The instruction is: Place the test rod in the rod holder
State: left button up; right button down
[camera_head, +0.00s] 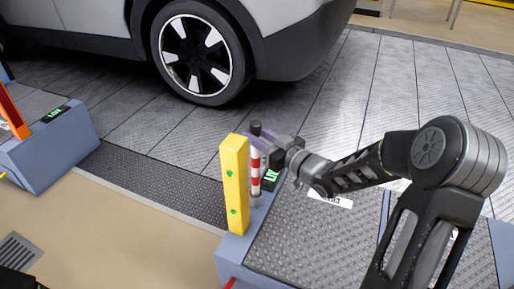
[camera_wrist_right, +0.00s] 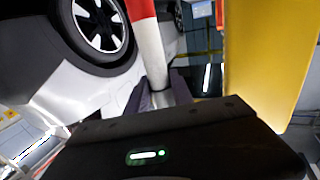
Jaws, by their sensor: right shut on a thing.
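The test rod (camera_head: 255,181), banded red and white with a dark top, stands roughly upright in the head view. In the right wrist view the rod (camera_wrist_right: 149,42) runs from the top edge down between the fingers. My right gripper (camera_head: 262,145) is shut on the rod near its dark top; its fingers also show in the right wrist view (camera_wrist_right: 158,98). A yellow post (camera_head: 235,185) with green marks stands just left of the rod. I cannot tell whether it is the rod holder or whether the rod touches it. My left gripper is not in view.
The post stands at the corner of a blue-sided platform (camera_head: 232,261) with a grey tread top. Another blue platform (camera_head: 48,160) with an orange post (camera_head: 12,115) is at the left. A car wheel (camera_head: 197,52) is behind. Beige floor lies open at lower left.

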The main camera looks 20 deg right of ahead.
jog(key=shift+f+b, duration=0.8)
jog(key=shift+f, duration=1.05)
jog(key=shift+f, duration=0.2)
jog(key=c, duration=1.1)
grip_release()
jog(key=p+v, duration=0.3)
jog(key=v, duration=0.9)
jog(key=shift+r, duration=0.2)
